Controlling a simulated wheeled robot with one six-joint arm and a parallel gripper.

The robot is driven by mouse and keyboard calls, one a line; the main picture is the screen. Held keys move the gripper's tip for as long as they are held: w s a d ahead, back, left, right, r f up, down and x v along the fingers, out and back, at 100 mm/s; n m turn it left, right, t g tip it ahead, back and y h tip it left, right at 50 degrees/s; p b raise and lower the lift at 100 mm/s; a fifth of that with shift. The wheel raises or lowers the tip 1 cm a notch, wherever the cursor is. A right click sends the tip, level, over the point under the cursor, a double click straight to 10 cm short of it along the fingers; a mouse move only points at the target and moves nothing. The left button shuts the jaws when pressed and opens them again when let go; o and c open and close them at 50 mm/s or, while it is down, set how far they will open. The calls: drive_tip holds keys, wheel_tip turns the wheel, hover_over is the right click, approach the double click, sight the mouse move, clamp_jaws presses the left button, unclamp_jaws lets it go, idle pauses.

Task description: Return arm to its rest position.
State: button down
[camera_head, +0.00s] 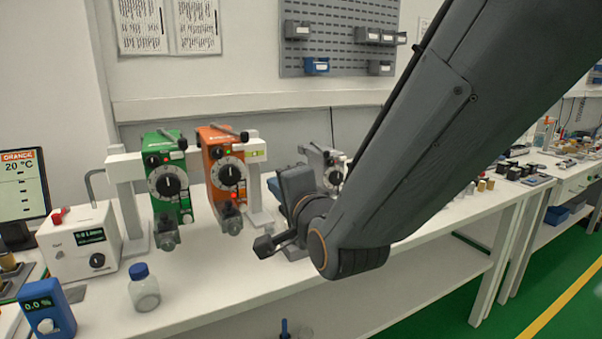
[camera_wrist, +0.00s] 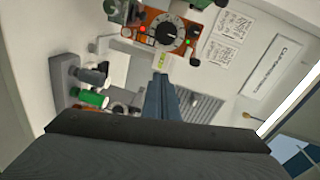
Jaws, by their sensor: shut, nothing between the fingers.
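My arm reaches down from the upper right in the head view, bent at a joint over the white bench. My gripper (camera_head: 268,245) is at its lower end, in front of the bench's vaporizers, to the right of the orange one. In the wrist view, my gripper (camera_wrist: 160,78) has its fingers together, with nothing between them. The orange vaporizer (camera_head: 224,165) also shows in the wrist view (camera_wrist: 165,28), beyond the fingertips. The green vaporizer (camera_head: 168,180) hangs to its left. My arm partly hides a grey vaporizer (camera_head: 326,165) behind it.
A bottle with a blue cap (camera_head: 144,290) stands at the bench's front left. A white box with a dial (camera_head: 82,242), a blue meter (camera_head: 48,312) and a monitor (camera_head: 22,185) are farther left. A pegboard (camera_head: 340,38) is on the back wall. Green floor is open at lower right.

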drive_tip(key=s+d+f+n+g+h, duration=0.1)
drive_tip(key=d+f+n+g+h, duration=0.45)
drive_tip(key=d+f, duration=0.95)
drive_tip(key=s+d+f+n+g+h, duration=0.1)
drive_tip(key=s+d+f+n+g, duration=0.1)
drive_tip(key=s+d, duration=0.5)
drive_tip(key=s+d+f+n+g+h, duration=0.1)
drive_tip(key=s+d+f+n+g, duration=0.2)
drive_tip(key=s+d+f+g, duration=0.2)
drive_tip(key=s+d+g, duration=0.2)
drive_tip(key=s, duration=0.1)
drive_tip(key=shift+s+h, duration=0.3)
drive_tip(key=shift+h, duration=0.05)
